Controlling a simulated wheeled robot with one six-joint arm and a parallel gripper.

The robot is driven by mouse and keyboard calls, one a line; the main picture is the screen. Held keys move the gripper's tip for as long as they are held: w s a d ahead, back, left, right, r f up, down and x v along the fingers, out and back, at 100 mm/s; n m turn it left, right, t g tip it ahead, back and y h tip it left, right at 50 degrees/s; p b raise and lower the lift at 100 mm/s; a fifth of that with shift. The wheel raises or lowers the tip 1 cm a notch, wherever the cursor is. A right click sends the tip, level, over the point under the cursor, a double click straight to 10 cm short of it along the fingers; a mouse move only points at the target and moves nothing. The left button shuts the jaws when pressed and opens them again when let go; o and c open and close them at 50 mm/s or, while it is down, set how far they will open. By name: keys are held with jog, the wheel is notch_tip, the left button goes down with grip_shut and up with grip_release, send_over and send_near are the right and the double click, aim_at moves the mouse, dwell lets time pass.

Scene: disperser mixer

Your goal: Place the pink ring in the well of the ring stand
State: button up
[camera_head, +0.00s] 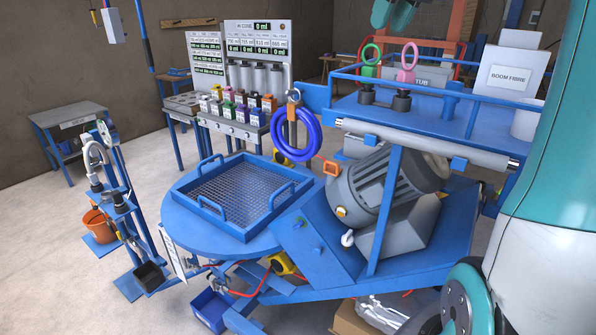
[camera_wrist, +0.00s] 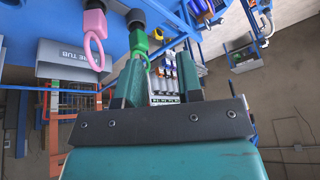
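The pink ring (camera_head: 408,62) stands upright in a dark round holder (camera_head: 402,100) on the blue shelf. The pink ring also shows at upper left in the wrist view (camera_wrist: 94,47). A green ring (camera_head: 370,56) stands in a similar dark holder (camera_head: 366,93) to its left. I cannot tell for sure which part is the ring stand; a short blue post (camera_head: 452,98) stands right of the pink ring. My gripper (camera_head: 394,12) hangs above the rings at the top edge. In the wrist view my gripper (camera_wrist: 160,68) has its fingers apart, with nothing between them.
A blue rail (camera_head: 350,72) borders the shelf. A white box (camera_head: 510,72) marked BOOM FIBRE and a grey tub (camera_head: 425,78) stand around the rings. A large blue ring (camera_head: 318,137) hangs at the left end. A motor (camera_head: 390,180) sits below. The floor at left is partly free.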

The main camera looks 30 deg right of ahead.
jog(key=s+a+f+n+g+y, duration=0.15)
jog(key=a+f, duration=0.25)
jog(key=a, duration=0.4)
jog(key=s+a+f+n+y, duration=0.15)
jog(key=a+f, duration=0.25)
jog(key=a, duration=0.4)
jog(key=s+a+f+n+g+y, duration=0.1)
jog(key=s+a+f+n, duration=0.15)
jog(key=a+f, duration=0.4)
jog(key=s+a+f+n+g, duration=0.1)
jog(key=s+a+f+n, duration=0.1)
jog(key=s+a+f, duration=0.2)
jog(key=s+a+f+n+g, duration=0.1)
jog(key=s+a+f, duration=0.3)
jog(key=s, duration=0.5)
jog(key=shift+a+n, duration=0.6)
jog(key=shift+n, duration=0.05)
